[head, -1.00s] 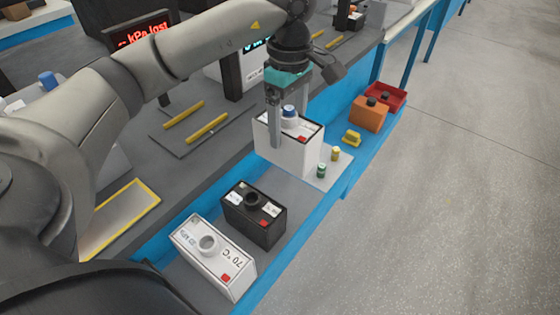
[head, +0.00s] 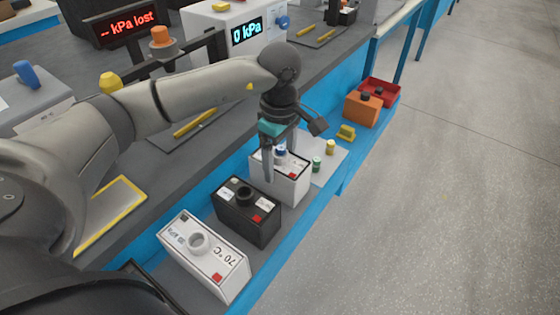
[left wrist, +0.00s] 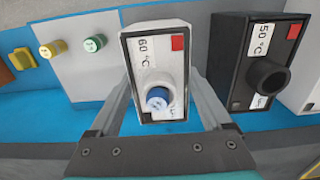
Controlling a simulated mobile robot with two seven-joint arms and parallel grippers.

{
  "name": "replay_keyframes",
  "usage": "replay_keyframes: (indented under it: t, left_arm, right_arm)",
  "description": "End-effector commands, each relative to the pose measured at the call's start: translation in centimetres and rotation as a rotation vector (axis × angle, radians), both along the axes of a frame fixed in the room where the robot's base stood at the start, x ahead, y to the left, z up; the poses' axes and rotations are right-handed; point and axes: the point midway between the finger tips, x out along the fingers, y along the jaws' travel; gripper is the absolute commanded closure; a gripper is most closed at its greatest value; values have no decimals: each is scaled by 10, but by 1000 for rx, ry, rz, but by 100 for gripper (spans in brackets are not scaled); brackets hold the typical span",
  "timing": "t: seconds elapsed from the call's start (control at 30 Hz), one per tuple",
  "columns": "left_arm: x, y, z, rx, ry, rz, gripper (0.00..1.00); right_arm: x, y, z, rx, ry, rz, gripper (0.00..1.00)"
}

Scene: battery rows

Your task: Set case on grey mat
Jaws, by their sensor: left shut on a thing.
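The white case (head: 289,188) has a blue cap, a red square and, in the left wrist view (left wrist: 152,45), a "60 °C" label. It is upright, beyond the black case on the lower blue ledge. My left gripper (head: 280,163) is shut on it from above, one finger on each side. I cannot tell whether its base touches the surface below. A pale grey mat (head: 330,168) lies just right of it, with a green-topped and a yellow-topped small cylinder on it. A grey strip (head: 262,262) runs under the nearer cases. My right gripper is not in view.
A black case (head: 243,222) labelled "50 °C" in the wrist view and a white "70 °C" case (head: 200,262) stand nearer in the row. Farther along are a yellow block (head: 346,132), an orange box (head: 362,110) and a red tray (head: 392,92). Open floor lies right.

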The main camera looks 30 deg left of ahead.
Motion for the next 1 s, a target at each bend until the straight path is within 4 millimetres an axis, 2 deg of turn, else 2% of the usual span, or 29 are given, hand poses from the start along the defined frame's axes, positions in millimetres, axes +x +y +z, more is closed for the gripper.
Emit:
replay_keyframes:
  t: [0.43, 0.47, 0.6, 1.0]
  left_arm:
    - [1, 0, -4, 0, -2, 0, 93]
    - [0, 0, -4, 1, 0, 0, 14]
    - [0, 0, -3, 1, 0, 0, 0]
    - [0, 0, 1, 1, -1, 0, 0]
  right_arm:
    - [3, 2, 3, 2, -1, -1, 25]
    - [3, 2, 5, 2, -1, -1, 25]
    - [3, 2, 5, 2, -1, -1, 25]
    - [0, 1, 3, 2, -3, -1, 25]
